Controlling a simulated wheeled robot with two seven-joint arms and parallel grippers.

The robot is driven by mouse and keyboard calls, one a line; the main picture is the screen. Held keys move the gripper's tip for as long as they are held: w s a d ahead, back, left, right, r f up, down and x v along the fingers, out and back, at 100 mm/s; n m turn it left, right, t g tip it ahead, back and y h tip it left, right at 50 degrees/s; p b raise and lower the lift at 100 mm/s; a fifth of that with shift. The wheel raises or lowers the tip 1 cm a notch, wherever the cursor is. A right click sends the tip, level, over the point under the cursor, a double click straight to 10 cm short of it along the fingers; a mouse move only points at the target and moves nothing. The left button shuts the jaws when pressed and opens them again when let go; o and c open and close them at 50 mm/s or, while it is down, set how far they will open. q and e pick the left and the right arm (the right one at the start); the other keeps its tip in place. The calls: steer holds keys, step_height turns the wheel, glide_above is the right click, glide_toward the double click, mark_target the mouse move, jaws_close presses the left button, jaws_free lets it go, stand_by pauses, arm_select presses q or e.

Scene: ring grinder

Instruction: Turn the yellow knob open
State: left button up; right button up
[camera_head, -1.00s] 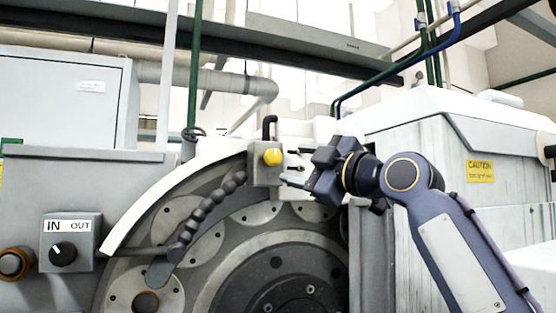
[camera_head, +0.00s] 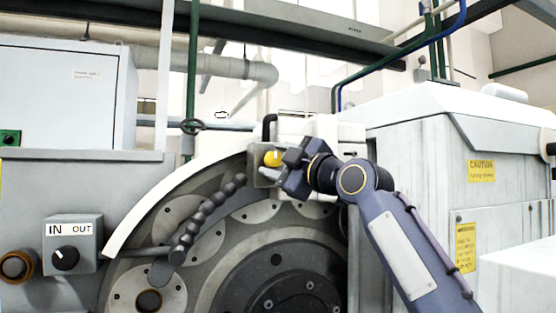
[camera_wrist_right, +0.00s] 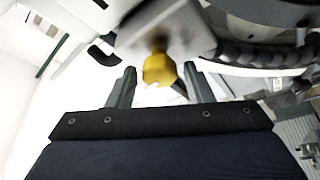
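The yellow knob (camera_head: 272,158) sits on a small grey box (camera_head: 262,177) at the top of the round grinder housing. My right gripper (camera_head: 282,160) is right at the knob, coming from the right, and partly covers it in the head view. In the right wrist view the knob (camera_wrist_right: 159,69) lies between the tips of the two spread fingers (camera_wrist_right: 158,85), with a gap visible on each side. The gripper is open. My left gripper is not in view.
A black segmented hose (camera_head: 205,212) curves up left of the knob. A black bent handle (camera_head: 268,128) rises just above it. A grey IN/OUT switch box (camera_head: 72,243) is at the lower left. A white cabinet (camera_head: 425,150) stands at the right.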

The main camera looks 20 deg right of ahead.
steer(key=c, duration=0.8)
steer(key=shift+o, duration=0.2)
